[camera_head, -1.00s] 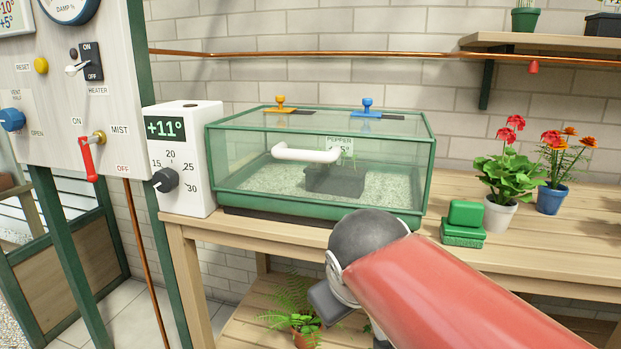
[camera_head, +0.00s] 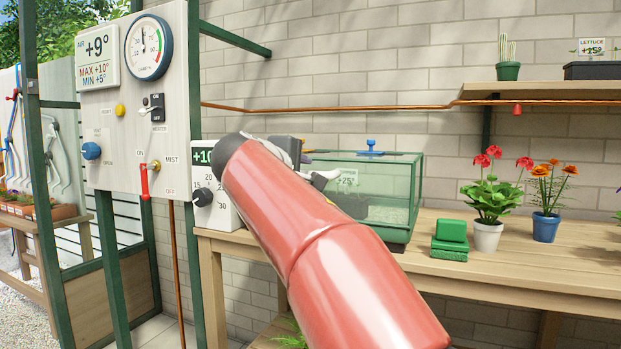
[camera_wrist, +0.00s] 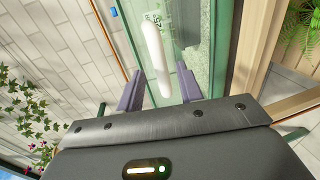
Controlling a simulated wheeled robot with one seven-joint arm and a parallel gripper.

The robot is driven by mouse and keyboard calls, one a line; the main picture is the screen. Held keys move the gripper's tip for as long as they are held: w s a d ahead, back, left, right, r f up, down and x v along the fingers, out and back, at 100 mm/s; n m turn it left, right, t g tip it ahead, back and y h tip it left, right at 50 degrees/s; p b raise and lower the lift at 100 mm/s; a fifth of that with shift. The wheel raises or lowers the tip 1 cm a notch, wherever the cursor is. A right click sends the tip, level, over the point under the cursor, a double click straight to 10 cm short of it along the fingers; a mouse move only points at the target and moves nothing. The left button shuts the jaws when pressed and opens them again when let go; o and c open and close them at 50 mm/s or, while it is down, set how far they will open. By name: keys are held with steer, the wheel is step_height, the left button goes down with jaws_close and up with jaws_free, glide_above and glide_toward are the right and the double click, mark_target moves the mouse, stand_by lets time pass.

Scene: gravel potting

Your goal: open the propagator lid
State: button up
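The propagator (camera_head: 405,205) is a glass box with a green frame on the wooden bench, its left part hidden behind my arm. Its lid (camera_head: 400,157) looks closed, with a blue knob (camera_head: 371,148) on top. The white bar handle (camera_head: 326,178) on the front shows only at one end in the head view. In the wrist view the white handle (camera_wrist: 155,50) runs lengthwise ahead of my gripper (camera_wrist: 160,72), its near end between the two fingers. The fingers are apart, and I see no contact with the handle. In the head view my gripper is mostly hidden behind my arm.
A thermostat box (camera_head: 218,212) stands left of the propagator, beside the control panel (camera_head: 120,165) with its red lever (camera_head: 144,182). Right of the propagator are a green block (camera_head: 450,240), a red-flowered pot (camera_head: 487,235) and a blue pot (camera_head: 546,227).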

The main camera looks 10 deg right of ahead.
mark_target(332, 182)
steer(key=shift+x, duration=2.2)
jaws_close()
